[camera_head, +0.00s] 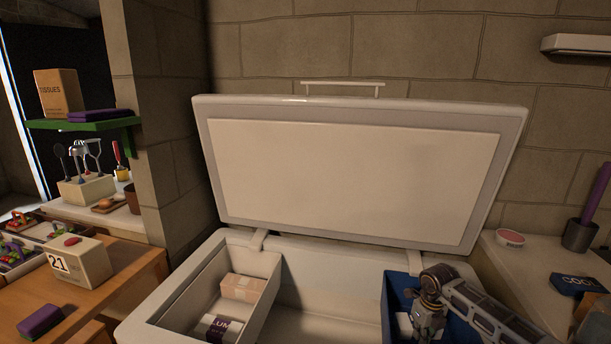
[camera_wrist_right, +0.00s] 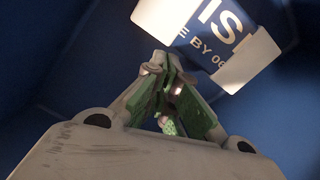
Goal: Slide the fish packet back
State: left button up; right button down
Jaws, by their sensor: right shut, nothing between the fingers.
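The fish packet (camera_wrist_right: 215,42) is white with a blue label, and part of its lettering shows at the top of the right wrist view. It lies in a blue bin (camera_wrist_right: 60,60) inside the open chest freezer. In the head view the bin (camera_head: 394,283) is at the freezer's right, with a white piece of the packet (camera_head: 404,324) beside my gripper. My right gripper (camera_head: 424,328) reaches down into the bin. Its fingers (camera_wrist_right: 172,98) are shut and empty, close to the packet's edge; I cannot tell whether they touch it. My left gripper is not in view.
The freezer lid (camera_head: 350,180) stands open at the back. A white compartment at the left holds a pinkish box (camera_head: 243,288) and a labelled packet (camera_head: 216,328). The freezer's middle floor (camera_head: 325,300) is clear. A counter with a round tub (camera_head: 510,238) stands at right.

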jog(key=r, duration=0.1)
jog(key=w+r+p, duration=0.1)
jog(key=r, duration=0.1)
jog(key=shift+w+d, duration=0.1)
jog(key=shift+d, duration=0.1)
jog(key=shift+w+p, duration=0.2)
jog(key=shift+p, duration=0.2)
jog(key=shift+w+d+f, duration=0.1)
jog(key=shift+w+f, duration=0.1)
jog(key=shift+w, duration=0.25)
jog(key=shift+w+d+p, duration=0.1)
jog(key=shift+w+p, duration=0.05)
jog(key=shift+p, duration=0.2)
notch_tip(320, 180, up, 11)
jog(key=s+p, duration=0.1)
jog(key=p, duration=0.5)
jog(key=shift+f+p, duration=0.2)
jog(key=shift+p, duration=0.2)
jog(key=shift+s+a, duration=0.1)
jog(key=shift+a, duration=0.1)
jog(key=shift+r, duration=0.1)
